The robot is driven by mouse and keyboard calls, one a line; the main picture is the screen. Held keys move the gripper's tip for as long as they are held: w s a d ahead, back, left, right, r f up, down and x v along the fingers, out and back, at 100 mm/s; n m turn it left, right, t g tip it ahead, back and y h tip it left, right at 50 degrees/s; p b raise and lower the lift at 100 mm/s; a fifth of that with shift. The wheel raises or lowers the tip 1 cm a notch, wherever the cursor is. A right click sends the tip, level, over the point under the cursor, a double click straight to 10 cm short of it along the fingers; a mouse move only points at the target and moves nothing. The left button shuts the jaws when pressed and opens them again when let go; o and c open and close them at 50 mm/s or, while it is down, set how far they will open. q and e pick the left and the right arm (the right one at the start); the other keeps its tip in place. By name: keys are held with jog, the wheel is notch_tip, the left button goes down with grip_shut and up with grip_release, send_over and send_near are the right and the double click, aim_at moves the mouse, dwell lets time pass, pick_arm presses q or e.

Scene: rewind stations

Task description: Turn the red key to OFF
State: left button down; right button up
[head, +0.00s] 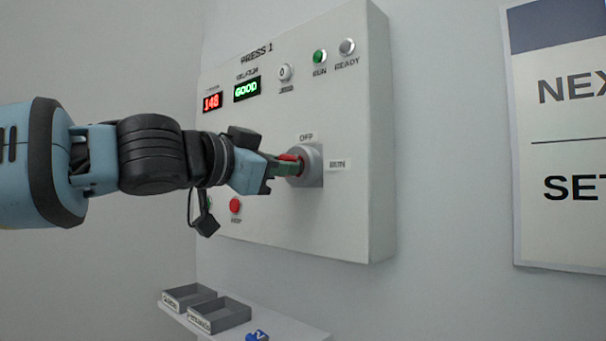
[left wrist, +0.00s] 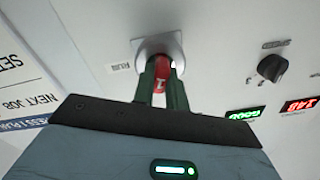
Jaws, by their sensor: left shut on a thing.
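The red key (head: 289,157) sits in a round grey key switch (head: 315,166) on the front of the white PRESS 1 panel. An OFF label (head: 306,137) is above the switch and a RUN label (head: 337,164) is to its right. My left gripper (head: 287,168) is shut on the red key, right at the switch. In the left wrist view the red key (left wrist: 161,76) shows between the two dark green fingers, in front of the grey collar (left wrist: 158,46). The fingers partly hide the key, so I cannot tell which label it points to. My right gripper is not in view.
Below, a shelf (head: 290,328) holds grey trays (head: 220,316) and a blue item (head: 257,336).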

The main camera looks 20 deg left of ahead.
pick_arm(q)
jog(key=shift+f, duration=0.1)
jog(key=n+b, duration=0.1)
jog(key=n, duration=0.2)
jog(key=shift+d, duration=0.1)
jog(key=n+b, duration=0.1)
jog(key=n, duration=0.2)
jog(key=shift+b, duration=0.35)
jog(key=c, duration=1.3)
grip_release()
jog(key=shift+c, duration=0.2)
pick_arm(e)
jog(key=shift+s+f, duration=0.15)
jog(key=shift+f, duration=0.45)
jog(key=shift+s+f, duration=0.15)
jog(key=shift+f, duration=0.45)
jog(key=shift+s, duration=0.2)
